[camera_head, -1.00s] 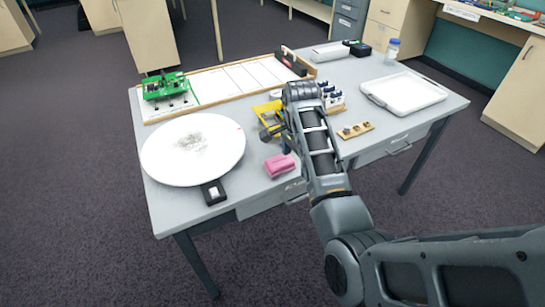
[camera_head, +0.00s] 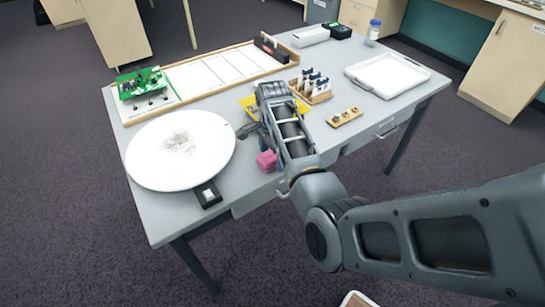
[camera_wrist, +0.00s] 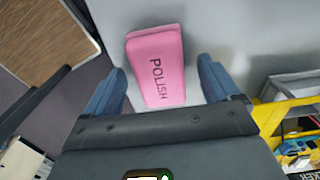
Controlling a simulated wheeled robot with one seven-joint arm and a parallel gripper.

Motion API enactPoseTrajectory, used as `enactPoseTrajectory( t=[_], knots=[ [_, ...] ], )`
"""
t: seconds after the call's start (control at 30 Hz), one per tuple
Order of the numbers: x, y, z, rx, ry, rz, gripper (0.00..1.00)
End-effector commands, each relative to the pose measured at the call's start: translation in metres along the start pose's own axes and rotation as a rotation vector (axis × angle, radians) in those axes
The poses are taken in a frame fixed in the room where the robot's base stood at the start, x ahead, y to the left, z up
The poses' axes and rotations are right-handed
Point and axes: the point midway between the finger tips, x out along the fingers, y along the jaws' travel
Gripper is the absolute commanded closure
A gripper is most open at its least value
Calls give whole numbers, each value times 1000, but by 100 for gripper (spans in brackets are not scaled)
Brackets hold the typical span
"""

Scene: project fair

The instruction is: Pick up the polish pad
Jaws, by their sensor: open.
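The polish pad (camera_wrist: 157,68) is a pink block marked "POLISH", lying on the grey table. In the wrist view it sits between the two blue fingers of my gripper (camera_wrist: 166,85), which is open, with a gap on both sides. In the head view the pad (camera_head: 266,161) shows near the table's front edge, partly hidden by my arm.
A round white disc (camera_head: 200,165) with a grey smudge and a small black block (camera_head: 208,194) lie left of the pad. A yellow tray (camera_wrist: 268,118) is close on the right in the wrist view. A wooden rack (camera_head: 322,97) stands behind my arm.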

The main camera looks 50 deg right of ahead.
Motion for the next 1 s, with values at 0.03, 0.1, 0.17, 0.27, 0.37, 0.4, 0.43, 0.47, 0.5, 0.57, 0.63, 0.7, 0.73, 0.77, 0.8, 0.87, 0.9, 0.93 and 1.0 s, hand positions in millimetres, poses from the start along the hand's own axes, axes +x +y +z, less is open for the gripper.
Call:
enactPoseTrajectory(
  t=[0.03,0.1,0.17,0.27,0.37,0.4,0.43,0.47,0.5,0.57,0.63,0.7,0.73,0.77,0.8,0.87,0.9,0.93,1.0],
  knots=[
    [4,0,0,0,0,1,11],
    [6,0,0,0,0,0,11],
    [6,0,0,1,0,0,11],
    [6,0,0,0,0,0,11],
    [6,0,0,0,0,0,17],
    [6,0,0,0,0,0,21],
    [6,0,0,0,0,0,24],
    [6,0,0,0,0,0,27],
    [6,0,0,0,0,0,31],
    [6,0,0,0,0,0,36],
    [6,0,0,0,0,0,43],
    [6,0,0,0,0,0,50],
    [6,0,0,0,0,-1,53],
    [6,0,0,0,0,-1,56],
    [6,0,0,0,0,-1,59],
    [6,0,0,0,0,-1,65],
    [6,0,0,0,0,-1,69],
    [6,0,0,0,0,-1,70],
    [6,0,0,0,0,-1,70]
  ],
)
